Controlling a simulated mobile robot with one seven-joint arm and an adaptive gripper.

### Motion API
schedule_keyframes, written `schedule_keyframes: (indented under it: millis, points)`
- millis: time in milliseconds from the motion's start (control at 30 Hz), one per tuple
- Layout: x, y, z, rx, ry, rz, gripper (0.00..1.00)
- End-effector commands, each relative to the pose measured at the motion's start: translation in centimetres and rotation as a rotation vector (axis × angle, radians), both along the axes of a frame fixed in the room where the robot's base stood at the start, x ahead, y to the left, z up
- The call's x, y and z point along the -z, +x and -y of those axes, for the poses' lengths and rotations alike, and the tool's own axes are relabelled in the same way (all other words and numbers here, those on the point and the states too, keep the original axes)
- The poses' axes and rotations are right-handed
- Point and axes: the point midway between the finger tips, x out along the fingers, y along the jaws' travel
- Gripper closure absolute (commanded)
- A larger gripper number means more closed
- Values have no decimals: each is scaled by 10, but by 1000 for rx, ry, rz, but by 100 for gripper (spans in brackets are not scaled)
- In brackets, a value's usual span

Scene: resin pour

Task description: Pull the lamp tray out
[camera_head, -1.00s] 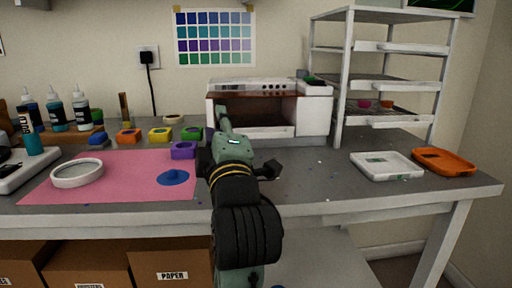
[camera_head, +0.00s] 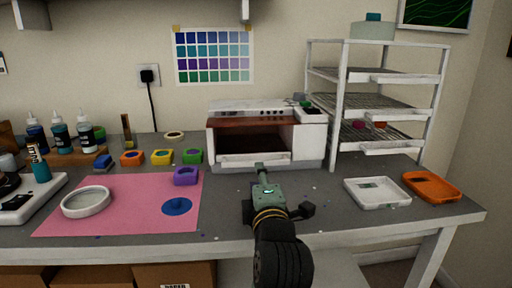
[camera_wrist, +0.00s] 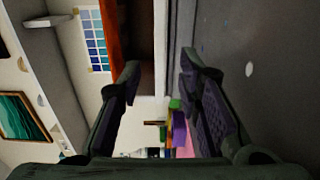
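The curing lamp is a white box (camera_head: 311,145) with a reddish-brown front edge and an open front, standing at the back of the table. The lamp tray's pale front lip (camera_head: 254,159) shows low in its opening. My gripper (camera_head: 262,172) is in front of the lamp, just below and near the lip. In the wrist view my gripper (camera_wrist: 160,82) is open, its two fingers apart with nothing held. A pale strip (camera_wrist: 160,45) at the lamp front lies beyond the gap between the fingertips. I cannot tell whether anything touches.
A white wire-shelf rack (camera_head: 341,110) stands right of the lamp. A white tray (camera_head: 377,193) and an orange tray (camera_head: 432,186) lie at the right. A pink mat (camera_head: 125,210) and a purple mould (camera_head: 186,176) are at the left. Bare table lies around my gripper.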

Motion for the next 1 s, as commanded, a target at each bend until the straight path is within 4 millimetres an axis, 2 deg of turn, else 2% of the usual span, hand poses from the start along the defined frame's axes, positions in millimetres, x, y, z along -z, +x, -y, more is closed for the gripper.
schedule_keyframes:
  millis: [200, 400, 567, 833, 1000]
  points:
    - [-1, 46, -7, -4, 2, -2, 68]
    - [-1, 72, -9, -2, 1, 0, 68]
    - [0, 80, -10, -2, 1, 0, 68]
    - [0, 80, -10, -1, 1, 1, 69]
    - [0, 80, -10, -1, 1, 1, 80]
